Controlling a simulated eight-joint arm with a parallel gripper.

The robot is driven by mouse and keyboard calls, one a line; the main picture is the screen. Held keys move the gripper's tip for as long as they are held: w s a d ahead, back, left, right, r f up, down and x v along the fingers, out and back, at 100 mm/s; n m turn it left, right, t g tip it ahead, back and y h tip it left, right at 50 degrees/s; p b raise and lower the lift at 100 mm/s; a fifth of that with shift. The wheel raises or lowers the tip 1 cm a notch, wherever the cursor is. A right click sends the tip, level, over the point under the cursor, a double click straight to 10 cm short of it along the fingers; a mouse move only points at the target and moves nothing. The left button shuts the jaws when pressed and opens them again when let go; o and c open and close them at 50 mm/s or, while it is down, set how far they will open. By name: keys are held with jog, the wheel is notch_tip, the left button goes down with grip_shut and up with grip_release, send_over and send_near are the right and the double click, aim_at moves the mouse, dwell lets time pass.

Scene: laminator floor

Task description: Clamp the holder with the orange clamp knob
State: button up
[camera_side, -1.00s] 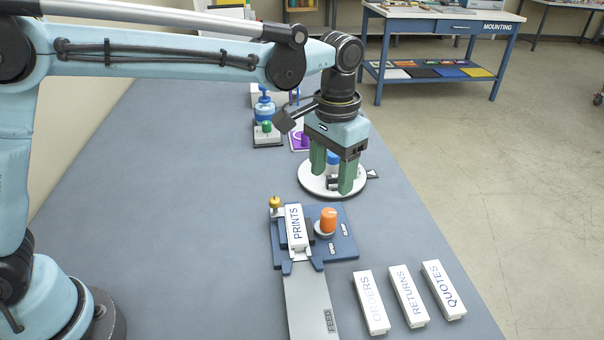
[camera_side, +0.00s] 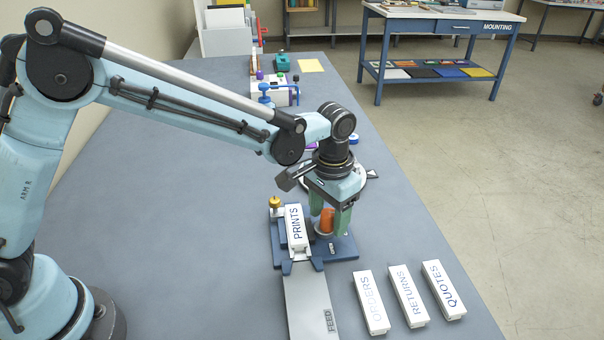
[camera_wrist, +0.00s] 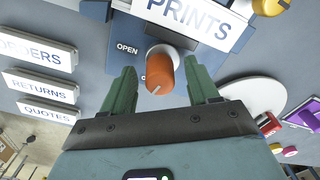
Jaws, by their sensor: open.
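The orange clamp knob (camera_side: 327,220) stands on the right part of the blue base (camera_side: 345,248). The white PRINTS holder (camera_side: 296,228) sits on that base, left of the knob. My gripper (camera_side: 329,222) is open, its green fingers pointing down around the knob. In the wrist view the knob (camera_wrist: 159,74) shows between the two open fingertips (camera_wrist: 162,82), with a gap on each side. The word OPEN is printed on the base beside the knob; another marking is partly hidden by it. Whether a finger touches the knob in depth is unclear.
A brass knob (camera_side: 274,202) stands at the base's back left corner. A grey FEED plate (camera_side: 308,305) runs forward from the base. White ORDERS (camera_side: 371,302), RETURNS (camera_side: 408,296) and QUOTES (camera_side: 443,290) holders lie at right. A white disc (camera_side: 369,187) lies behind my gripper.

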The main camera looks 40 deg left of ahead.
aim_at(328, 212)
jog(key=c, duration=1)
jog(key=shift+n, duration=1.5)
jog(key=shift+c, duration=0.2)
jog(key=o, duration=1)
jog(key=shift+o, duration=0.2)
jog(key=shift+r, duration=0.15)
notch_tip(328, 212, up, 12)
jog(key=shift+a, duration=0.1)
